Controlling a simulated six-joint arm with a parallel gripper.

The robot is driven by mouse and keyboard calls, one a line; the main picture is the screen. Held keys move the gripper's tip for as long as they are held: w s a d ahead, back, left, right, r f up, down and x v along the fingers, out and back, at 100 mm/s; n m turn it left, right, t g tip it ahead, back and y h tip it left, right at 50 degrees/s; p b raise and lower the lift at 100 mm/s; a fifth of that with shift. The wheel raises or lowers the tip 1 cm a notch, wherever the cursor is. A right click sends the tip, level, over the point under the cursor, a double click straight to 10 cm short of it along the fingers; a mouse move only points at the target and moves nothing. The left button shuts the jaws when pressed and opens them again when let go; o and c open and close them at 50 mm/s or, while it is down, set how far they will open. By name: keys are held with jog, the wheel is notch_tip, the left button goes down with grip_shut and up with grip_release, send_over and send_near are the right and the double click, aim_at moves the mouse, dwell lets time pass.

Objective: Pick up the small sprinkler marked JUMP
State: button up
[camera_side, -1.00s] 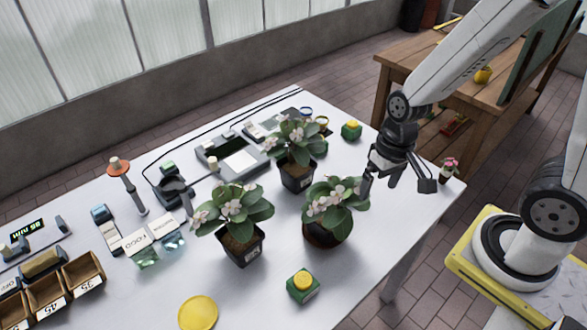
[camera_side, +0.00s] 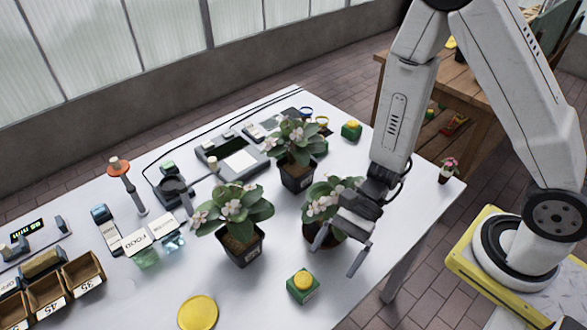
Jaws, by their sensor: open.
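No JUMP marking is legible in the side view, so I cannot tell which thing is the small sprinkler. A small green block with a round yellow top (camera_side: 303,284) sits near the table's front edge. A similar green and yellow block (camera_side: 351,130) sits at the back right. My gripper (camera_side: 338,252) is open and empty, pointing down, its fingers spread. It is up and to the right of the front block in the picture, apart from it, and partly hides the round brown-potted plant (camera_side: 322,202).
Two plants in square dark pots (camera_side: 244,245) (camera_side: 297,177) stand left of my gripper. A yellow disc (camera_side: 198,312) lies at the front. Wooden bins (camera_side: 84,272) stand at left. A tiny potted plant (camera_side: 447,172) is near the right corner. Bare table lies right of the front block.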

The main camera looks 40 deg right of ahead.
aim_at(310, 275)
jog(key=shift+w+a+f+m+t+y, duration=0.25)
jog(key=shift+w+f+m+t, duration=0.15)
jog(key=shift+w+m+t, duration=0.35)
jog(key=shift+w+a+f+m+t+y, duration=0.3)
jog(key=shift+m+t, duration=0.2)
jog(key=shift+m, duration=0.5)
jog(key=shift+w+a+f+m+t+y, duration=0.25)
jog(key=shift+w+f+m+t, duration=0.2)
jog(key=shift+w+m+t, duration=0.3)
jog(key=shift+s+f, duration=0.1)
jog(key=shift+s, duration=0.05)
jog(key=shift+f, duration=1.85)
jog(key=shift+f, duration=1.45)
jog(key=shift+a+f, duration=0.15)
jog(key=shift+f, duration=0.05)
jog(key=shift+x, duration=1.25)
jog(key=shift+c, duration=0.2)
